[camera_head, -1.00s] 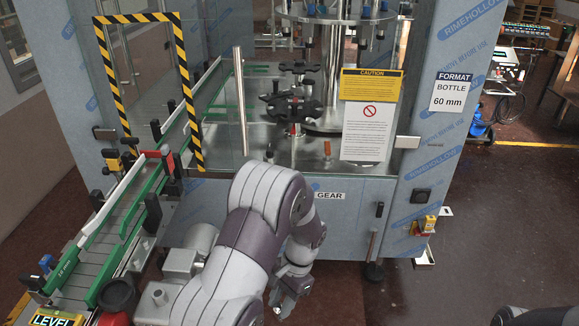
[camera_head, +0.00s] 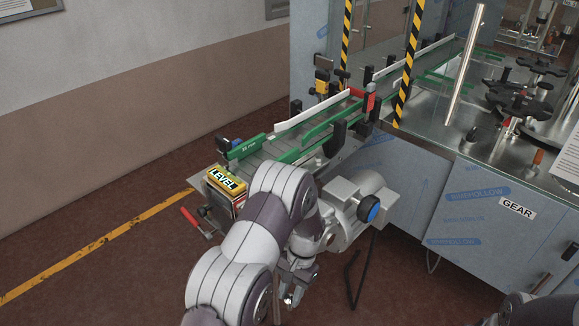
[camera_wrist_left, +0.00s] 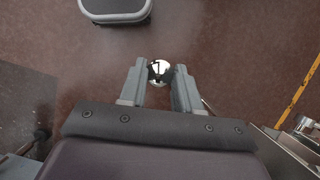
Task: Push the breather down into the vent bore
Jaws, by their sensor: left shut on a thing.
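My left gripper (camera_head: 287,293) hangs low in the head view, in front of the grey gear unit. In the left wrist view my left gripper (camera_wrist_left: 159,78) is shut on a small, shiny round metal piece, which looks like the breather (camera_wrist_left: 159,70). The floor lies behind it. The grey gear unit (camera_head: 345,195), with a blue round cap (camera_head: 368,209), stands beside the conveyor. It is up and to the right of the gripper, and apart from it. My forearm covers part of the unit. I cannot make out the vent bore. My right gripper is out of view.
The conveyor (camera_head: 260,152) with green and white rails runs back to the machine. A yellow LEVEL box (camera_head: 227,181) and a red handle (camera_head: 192,219) sit at its near end. The GEAR-labelled cabinet (camera_head: 480,208) blocks the right. Open floor lies left, past a yellow line (camera_head: 110,236).

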